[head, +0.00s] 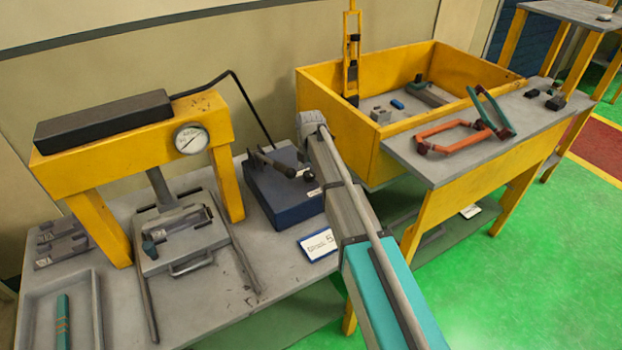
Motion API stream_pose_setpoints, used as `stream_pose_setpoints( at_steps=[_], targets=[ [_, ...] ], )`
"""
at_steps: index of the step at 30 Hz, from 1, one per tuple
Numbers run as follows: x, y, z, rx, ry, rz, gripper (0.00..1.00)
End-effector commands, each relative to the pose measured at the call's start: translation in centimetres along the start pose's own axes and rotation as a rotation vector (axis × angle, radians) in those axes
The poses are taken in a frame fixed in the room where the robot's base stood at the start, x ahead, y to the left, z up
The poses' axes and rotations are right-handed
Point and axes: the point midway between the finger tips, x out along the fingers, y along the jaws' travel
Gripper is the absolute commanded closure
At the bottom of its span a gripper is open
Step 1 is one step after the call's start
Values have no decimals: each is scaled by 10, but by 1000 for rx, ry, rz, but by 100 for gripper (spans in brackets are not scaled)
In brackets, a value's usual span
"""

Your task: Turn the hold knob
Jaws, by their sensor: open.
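A dark blue box (285,200) stands on the grey bench, left of my arm. On its top are a grey lever (270,163) and a small dark round knob (309,176). No label readable here says which part is the hold knob. My arm rises from the bottom right, and its far joint is at the box's upper right. It covers part of the box's right side. My gripper cannot be made out in this view.
A yellow press (222,135) with a round gauge (191,139) stands left of the box. A white card (317,245) lies in front of the box. A yellow bin (375,160) and a side table with an orange frame (452,134) are to the right.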

Motion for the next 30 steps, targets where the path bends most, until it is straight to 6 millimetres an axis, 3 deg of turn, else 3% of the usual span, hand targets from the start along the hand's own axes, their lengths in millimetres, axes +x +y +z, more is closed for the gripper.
stream_pose_setpoints(
  at_steps=[6,19,30],
  targets=[
    [11,0,0,0,0,0,5],
    [12,0,0,0,0,0,7],
    [12,0,0,0,0,1,76]
  ],
)
